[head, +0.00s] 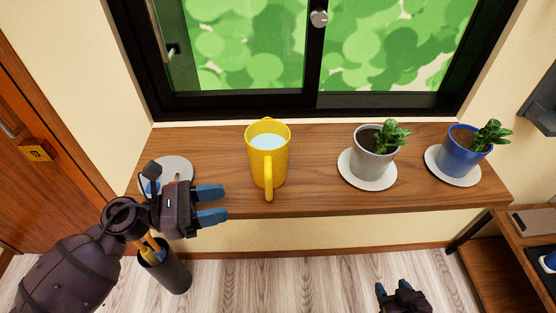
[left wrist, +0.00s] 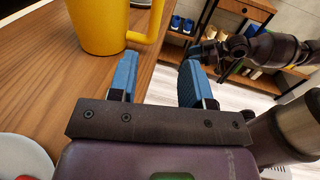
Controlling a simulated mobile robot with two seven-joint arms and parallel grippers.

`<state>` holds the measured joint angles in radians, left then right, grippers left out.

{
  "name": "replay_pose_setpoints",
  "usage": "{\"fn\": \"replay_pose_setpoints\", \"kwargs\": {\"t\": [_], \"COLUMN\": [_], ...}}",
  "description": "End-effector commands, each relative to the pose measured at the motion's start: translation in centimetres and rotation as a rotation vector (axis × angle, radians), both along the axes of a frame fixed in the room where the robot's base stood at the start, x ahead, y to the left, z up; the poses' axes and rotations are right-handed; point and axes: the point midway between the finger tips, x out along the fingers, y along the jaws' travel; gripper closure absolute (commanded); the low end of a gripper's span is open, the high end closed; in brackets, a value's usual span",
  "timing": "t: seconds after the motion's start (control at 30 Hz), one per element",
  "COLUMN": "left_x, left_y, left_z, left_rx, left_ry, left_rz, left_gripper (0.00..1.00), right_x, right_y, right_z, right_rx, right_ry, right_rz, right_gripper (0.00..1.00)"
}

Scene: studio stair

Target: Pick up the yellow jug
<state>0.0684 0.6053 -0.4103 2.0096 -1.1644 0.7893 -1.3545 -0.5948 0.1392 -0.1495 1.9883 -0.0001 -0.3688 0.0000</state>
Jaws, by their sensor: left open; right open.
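The yellow jug (head: 267,160) stands upright on the wooden sill shelf below the window, with pale liquid inside. Its handle (head: 269,182) faces the front edge of the shelf. My left gripper (head: 224,203) is open and empty, left of the jug and close to the shelf's front edge, apart from the jug. In the left wrist view the jug (left wrist: 98,25) is at the upper left, its top cut off, beyond the open blue fingers (left wrist: 158,80). My right gripper (head: 402,294) is partly visible at the bottom of the head view, low in front of the shelf, open.
A grey pot (head: 372,158) and a blue pot (head: 461,155) with plants stand on white saucers right of the jug. Another saucer (head: 176,163) is left, partly hidden by my left gripper. A dark cylinder (head: 168,275) stands on the floor. The shelf (head: 315,165) is clear between jug and grey pot.

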Motion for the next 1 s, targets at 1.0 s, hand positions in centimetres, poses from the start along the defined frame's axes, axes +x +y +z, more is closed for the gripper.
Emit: {"fn": "replay_pose_setpoints", "kwargs": {"t": [1.0], "left_x": [2.8], "left_y": [-10.2], "left_z": [0.4], "left_rx": [-0.001], "left_ry": [0.000], "left_rz": [-0.001], "left_gripper": [0.55], "right_x": [0.9], "right_y": [-0.1], "right_z": [3.4], "right_rx": [-0.003], "right_ry": [-0.034], "right_rz": [0.005], "right_gripper": [0.50]}}
